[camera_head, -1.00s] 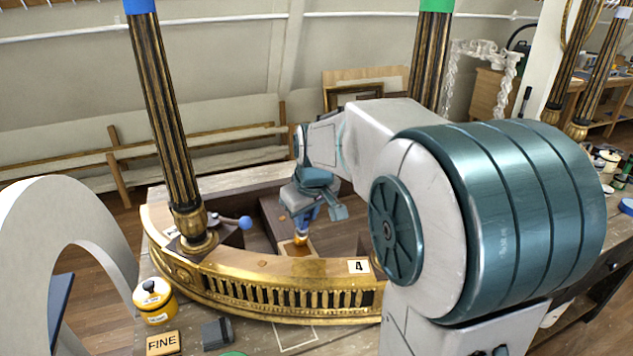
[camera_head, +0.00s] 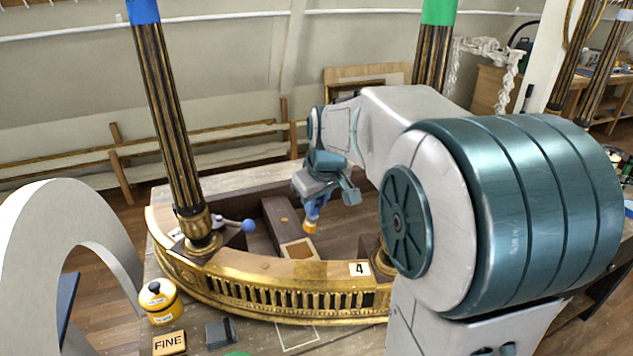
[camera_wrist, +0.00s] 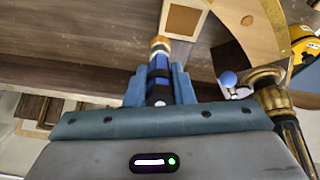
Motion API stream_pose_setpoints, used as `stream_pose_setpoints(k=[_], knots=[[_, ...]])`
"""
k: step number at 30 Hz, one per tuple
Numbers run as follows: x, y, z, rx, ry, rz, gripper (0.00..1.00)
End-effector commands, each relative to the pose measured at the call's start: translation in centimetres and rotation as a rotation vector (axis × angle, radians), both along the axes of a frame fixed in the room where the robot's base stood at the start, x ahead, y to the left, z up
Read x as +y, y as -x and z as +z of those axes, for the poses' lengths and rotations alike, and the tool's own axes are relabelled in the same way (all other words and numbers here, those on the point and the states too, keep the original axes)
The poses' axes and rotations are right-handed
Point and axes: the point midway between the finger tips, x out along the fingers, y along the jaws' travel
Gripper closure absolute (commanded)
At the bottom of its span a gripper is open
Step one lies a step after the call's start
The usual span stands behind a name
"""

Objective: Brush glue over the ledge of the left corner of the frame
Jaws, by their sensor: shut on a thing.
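The gilt curved frame (camera_head: 245,292) lies on the bench, with a fluted black-and-gold leg (camera_head: 167,115) standing on its left corner. The frame's flat wooden top (camera_head: 262,266) runs along the inside of the gilt band. My gripper (camera_head: 313,203) is shut on a brush (camera_head: 310,226) with a blue handle and an orange-gold end. The brush hangs in the air behind the front rail, right of the left leg. In the wrist view the brush (camera_wrist: 160,60) points away between the fingers (camera_wrist: 160,88). Its tip appears clear of any surface.
A blue-knobbed clamp (camera_head: 247,225) sits beside the left leg. A yellow pot (camera_head: 158,302), a FINE block (camera_head: 169,343) and a dark grey block (camera_head: 220,333) stand at the front left.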

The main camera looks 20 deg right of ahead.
Motion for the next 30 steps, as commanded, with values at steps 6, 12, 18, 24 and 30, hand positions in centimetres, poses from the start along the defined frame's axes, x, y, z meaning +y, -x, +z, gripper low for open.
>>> stream_pose_setpoints(k=[6, 12, 18, 24, 30], knots=[[0.0, 0.0, 1.6, -0.002, 0.001, 0.001, 1.0], [0.1, 0.0, 2.8, -0.002, 0.0, 0.002, 1.0], [0.1, 0.0, 3.5, -0.001, 0.0, 0.002, 1.0], [0.1, 0.0, 3.4, -0.001, 0.0, 0.002, 1.0], [0.1, 0.0, 3.4, -0.001, 0.0, 0.002, 1.0]])
